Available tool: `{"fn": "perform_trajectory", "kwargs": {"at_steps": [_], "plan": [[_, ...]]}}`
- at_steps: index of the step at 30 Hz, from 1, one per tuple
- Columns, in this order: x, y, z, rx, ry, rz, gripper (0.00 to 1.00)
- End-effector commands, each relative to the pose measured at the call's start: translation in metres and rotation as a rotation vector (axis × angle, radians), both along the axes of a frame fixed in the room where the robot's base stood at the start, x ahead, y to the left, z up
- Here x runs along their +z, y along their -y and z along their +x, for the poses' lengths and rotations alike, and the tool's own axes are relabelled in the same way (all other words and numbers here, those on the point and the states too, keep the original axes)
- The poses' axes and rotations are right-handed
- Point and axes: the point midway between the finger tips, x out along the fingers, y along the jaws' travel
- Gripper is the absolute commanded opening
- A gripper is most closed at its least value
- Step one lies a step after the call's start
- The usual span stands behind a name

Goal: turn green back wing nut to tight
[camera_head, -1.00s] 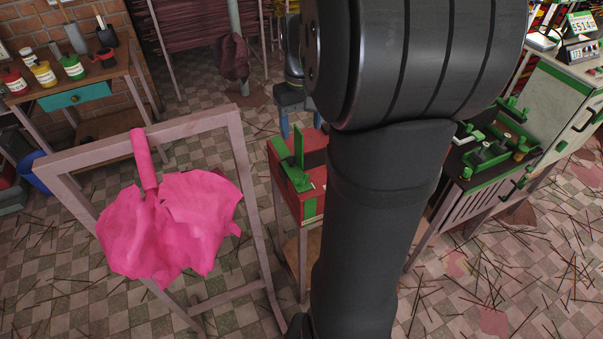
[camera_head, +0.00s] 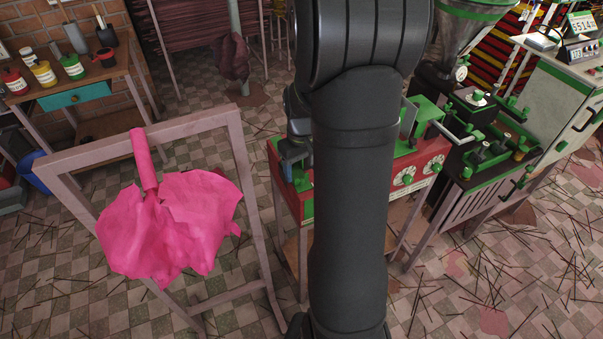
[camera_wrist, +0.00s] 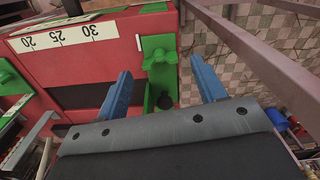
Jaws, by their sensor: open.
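In the wrist view, a green wing nut (camera_wrist: 158,58) sits on a green bracket (camera_wrist: 156,22) at the end of a red machine (camera_wrist: 100,50). My gripper (camera_wrist: 160,67) is open, its two blue fingers apart on either side of the bracket, with the nut between the tips. I cannot tell whether the fingers touch it. A second green winged part (camera_wrist: 10,76) shows at the left edge. In the head view, my gripper (camera_head: 293,165) is over the left end of the red machine (camera_head: 430,160), and my arm hides the machine's middle.
A white scale (camera_wrist: 65,38) marked 20, 25, 30 lies on the machine. A wooden frame (camera_head: 240,150) with a pink sheet (camera_head: 170,220) stands at left. A dark table (camera_head: 500,150) with green fittings stands at right. Sticks litter the tiled floor.

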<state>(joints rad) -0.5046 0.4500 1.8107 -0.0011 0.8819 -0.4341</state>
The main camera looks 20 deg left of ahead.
Motion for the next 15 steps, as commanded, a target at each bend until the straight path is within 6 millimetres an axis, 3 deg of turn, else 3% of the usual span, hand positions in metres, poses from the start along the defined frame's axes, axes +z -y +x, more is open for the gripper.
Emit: {"fn": "perform_trajectory", "kwargs": {"at_steps": [6, 15], "plan": [[-0.023, 0.0, 0.0, 0.0, 0.0, 0.0, 0.64], [-0.027, 0.0, 0.0, 0.0, 0.001, 0.0, 0.64]]}}
